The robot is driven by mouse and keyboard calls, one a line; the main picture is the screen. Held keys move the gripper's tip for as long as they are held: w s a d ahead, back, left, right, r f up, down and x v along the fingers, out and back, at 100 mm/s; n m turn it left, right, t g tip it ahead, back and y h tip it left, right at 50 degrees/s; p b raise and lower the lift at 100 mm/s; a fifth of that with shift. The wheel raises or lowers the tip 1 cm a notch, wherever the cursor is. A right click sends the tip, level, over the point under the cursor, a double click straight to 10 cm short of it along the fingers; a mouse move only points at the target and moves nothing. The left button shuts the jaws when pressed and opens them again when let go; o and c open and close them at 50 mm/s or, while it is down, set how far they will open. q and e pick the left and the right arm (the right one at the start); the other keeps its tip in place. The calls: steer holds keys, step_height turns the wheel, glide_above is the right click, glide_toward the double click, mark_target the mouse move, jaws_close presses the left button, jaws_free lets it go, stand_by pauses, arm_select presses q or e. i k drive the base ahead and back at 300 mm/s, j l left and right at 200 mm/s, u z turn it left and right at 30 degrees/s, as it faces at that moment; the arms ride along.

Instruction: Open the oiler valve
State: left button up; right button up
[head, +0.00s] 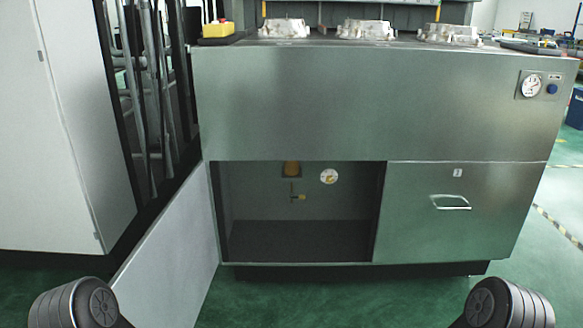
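In the head view, an open compartment (300,241) sits low in the front of a metal cabinet. Inside, on its back wall, is an amber oiler bowl (291,169). Below it is a small brass-coloured valve (299,197) with a thin stem, too small to tell its handle position. A round gauge with a pale face (329,177) is to the right of the bowl. Parts of my arms show at the bottom left and bottom right corners. Neither of my grippers is in view.
The compartment's door (170,272) stands swung open at the left. A drawer with a handle (451,202) is to the right. Castings (366,29) lie on the cabinet top. A white cabinet (60,130) stands at the left. Green floor (400,300) is clear in front.

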mark_target(292, 194)
steer(key=i+l, duration=0.25)
steer(key=i, duration=0.2)
steer(key=i+l, duration=0.25)
steer(key=i, duration=0.2)
steer(key=i+l, duration=0.25)
steer(key=i, duration=0.25)
steer(key=u, duration=1.15)
